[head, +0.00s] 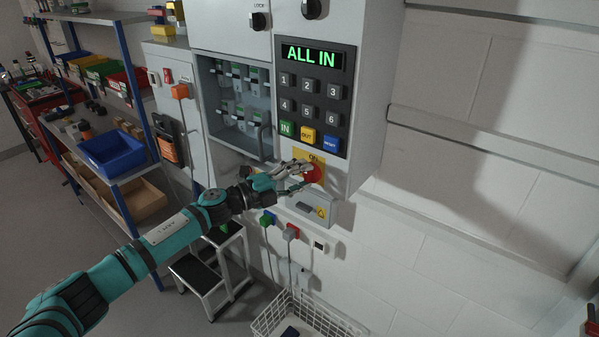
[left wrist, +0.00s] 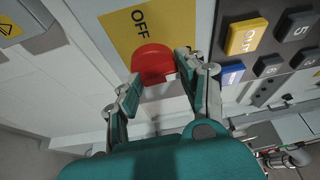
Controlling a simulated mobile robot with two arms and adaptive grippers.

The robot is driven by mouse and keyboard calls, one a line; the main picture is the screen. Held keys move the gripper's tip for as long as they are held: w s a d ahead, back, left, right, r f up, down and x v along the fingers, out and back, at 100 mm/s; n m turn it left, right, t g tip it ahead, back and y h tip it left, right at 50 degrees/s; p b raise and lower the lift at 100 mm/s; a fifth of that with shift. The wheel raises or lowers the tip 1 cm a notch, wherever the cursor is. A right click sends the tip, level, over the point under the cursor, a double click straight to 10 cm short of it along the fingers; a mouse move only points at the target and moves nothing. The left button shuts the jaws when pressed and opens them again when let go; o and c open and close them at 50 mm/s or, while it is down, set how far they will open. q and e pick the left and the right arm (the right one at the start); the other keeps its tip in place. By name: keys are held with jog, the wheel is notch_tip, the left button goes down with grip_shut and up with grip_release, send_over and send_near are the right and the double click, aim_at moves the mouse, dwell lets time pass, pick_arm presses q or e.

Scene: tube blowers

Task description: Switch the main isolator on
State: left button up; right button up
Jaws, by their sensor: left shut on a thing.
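The main isolator is a red rotary knob (head: 315,173) on a yellow plate (head: 297,154), low on the front of the grey keypad cabinet. My left gripper (head: 303,178) reaches it from the left and is shut on the knob. In the left wrist view the red knob (left wrist: 153,62) sits between the two fingers of my left gripper (left wrist: 160,80), one on each side. The word OFF shows on the yellow plate (left wrist: 180,25) there. Part of the knob's lower side is hidden by the fingers. My right gripper is not in view.
A keypad panel (head: 344,116) with a display reading ALL IN is above the knob. A small grey box (head: 308,207) with a warning sign is below. An open glazed cabinet (head: 201,98) and shelves with bins (head: 112,154) stand left. A wire basket (head: 262,322) is below.

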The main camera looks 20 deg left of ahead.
pick_arm(q)
jog(key=shift+r+m, duration=0.2)
jog(key=shift+m, duration=0.2)
jog(key=o, duration=1.2)
jog(key=shift+c, duration=0.2)
jog(key=shift+w+f, duration=0.1)
jog(key=shift+f, duration=0.05)
jog(key=shift+a+f, duration=0.1)
jog(key=v, duration=1.1)
jog(key=shift+s+a+r, duration=0.15)
jog(key=shift+s+r, duration=0.05)
jog(key=shift+s, duration=0.15)
